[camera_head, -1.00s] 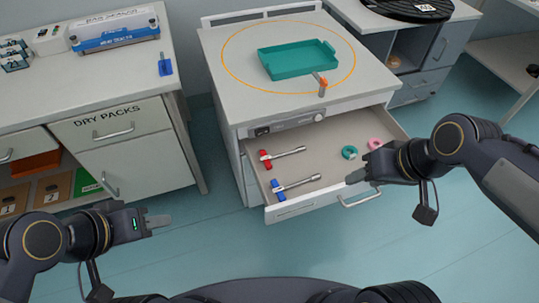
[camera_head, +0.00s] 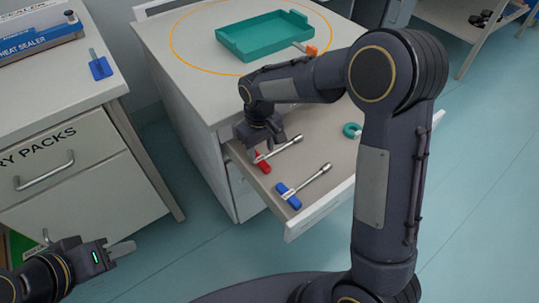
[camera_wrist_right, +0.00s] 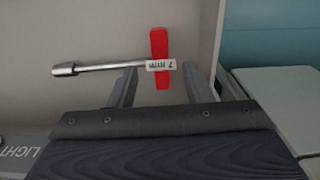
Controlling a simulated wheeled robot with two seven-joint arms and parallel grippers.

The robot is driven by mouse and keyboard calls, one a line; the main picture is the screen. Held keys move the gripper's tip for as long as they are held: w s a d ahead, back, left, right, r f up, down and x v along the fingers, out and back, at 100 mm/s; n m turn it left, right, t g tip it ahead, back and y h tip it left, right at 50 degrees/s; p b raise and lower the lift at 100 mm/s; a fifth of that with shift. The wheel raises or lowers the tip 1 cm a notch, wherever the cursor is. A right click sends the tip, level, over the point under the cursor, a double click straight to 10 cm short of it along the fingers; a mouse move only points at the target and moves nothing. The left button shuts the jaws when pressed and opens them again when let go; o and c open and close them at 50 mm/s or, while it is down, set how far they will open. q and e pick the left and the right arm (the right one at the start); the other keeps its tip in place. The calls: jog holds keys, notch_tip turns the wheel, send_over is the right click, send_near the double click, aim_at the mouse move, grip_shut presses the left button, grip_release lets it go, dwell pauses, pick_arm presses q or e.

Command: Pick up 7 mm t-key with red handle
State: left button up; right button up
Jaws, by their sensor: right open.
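The t-key with the red handle (camera_head: 262,162) lies in the open drawer (camera_head: 318,205), with its shiny shaft pointing to the upper right. In the right wrist view, the red handle (camera_wrist_right: 160,43) carries a white "7 mm" label, and its shaft points left. My right gripper (camera_head: 262,140) is over the drawer at this key and partly covers the handle in the head view. In the right wrist view, its two fingers (camera_wrist_right: 160,70) are apart, on either side of the label and lower handle; contact cannot be told. My left gripper (camera_head: 120,249) is away at the lower left, empty.
A blue-handled t-key (camera_head: 288,196) lies nearer the drawer front. A teal ring (camera_head: 352,131) lies farther right in the drawer. A teal tray (camera_head: 265,38) stands on the cabinet top above, beside an orange-handled tool (camera_head: 308,49). The left counter (camera_head: 60,85) stands apart.

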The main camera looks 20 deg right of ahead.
aim_at(263, 163)
jog(key=f, duration=0.1)
jog(key=f+b, duration=0.1)
jog(key=f, duration=0.1)
jog(key=f+b, duration=0.1)
jog(key=f, duration=0.1)
jog(key=shift+s+d, duration=0.1)
jog(key=shift+s, duration=0.2)
grip_shut()
jog(key=shift+r, duration=0.1)
